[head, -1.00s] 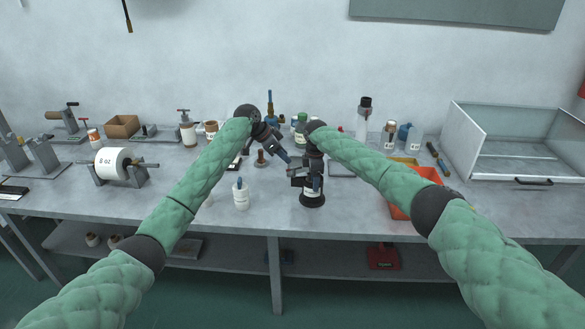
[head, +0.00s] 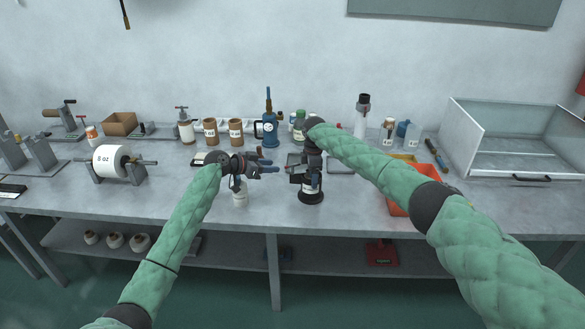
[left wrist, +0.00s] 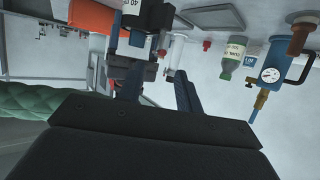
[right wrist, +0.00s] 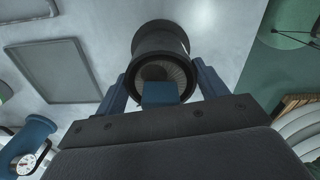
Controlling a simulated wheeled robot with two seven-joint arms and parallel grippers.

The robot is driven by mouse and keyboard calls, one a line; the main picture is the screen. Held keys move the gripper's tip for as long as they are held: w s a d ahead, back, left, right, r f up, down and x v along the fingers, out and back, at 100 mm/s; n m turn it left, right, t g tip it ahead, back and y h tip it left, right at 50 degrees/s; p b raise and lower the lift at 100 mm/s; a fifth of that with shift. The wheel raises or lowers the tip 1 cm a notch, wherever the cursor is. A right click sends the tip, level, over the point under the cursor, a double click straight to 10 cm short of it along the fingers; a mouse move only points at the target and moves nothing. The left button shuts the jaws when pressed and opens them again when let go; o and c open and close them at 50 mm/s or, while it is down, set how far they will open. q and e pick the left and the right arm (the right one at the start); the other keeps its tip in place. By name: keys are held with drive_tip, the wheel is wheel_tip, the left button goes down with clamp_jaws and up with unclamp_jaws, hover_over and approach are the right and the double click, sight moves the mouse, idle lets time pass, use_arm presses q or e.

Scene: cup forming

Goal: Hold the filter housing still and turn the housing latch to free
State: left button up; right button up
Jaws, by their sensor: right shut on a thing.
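The filter housing (head: 311,196), a dark cylinder with a pale label, stands upright on the bench right of centre. My right gripper (head: 312,180) is shut on it; in the right wrist view the blue fingers flank the dark round housing (right wrist: 160,42). A small blue block (right wrist: 160,93), perhaps the housing latch, sits at its near side between the fingers. My left gripper (head: 277,162) is open and empty, left of the housing and apart from it, fingers pointing right. In the left wrist view its fingers are spread, with the labelled housing (left wrist: 130,20) beyond them.
A blue vessel with a gauge (head: 268,130) and brown jars (head: 236,132) stand behind. An orange bin (head: 397,205) is to the right, partly behind my right arm.

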sight(287, 167)
use_arm(q)
drive_tip(key=x, duration=1)
drive_tip(key=shift+w+d+f, duration=0.1)
drive_tip(key=shift+d+f, duration=0.1)
drive_tip(key=shift+d, duration=0.05)
drive_tip(key=shift+c, duration=0.4)
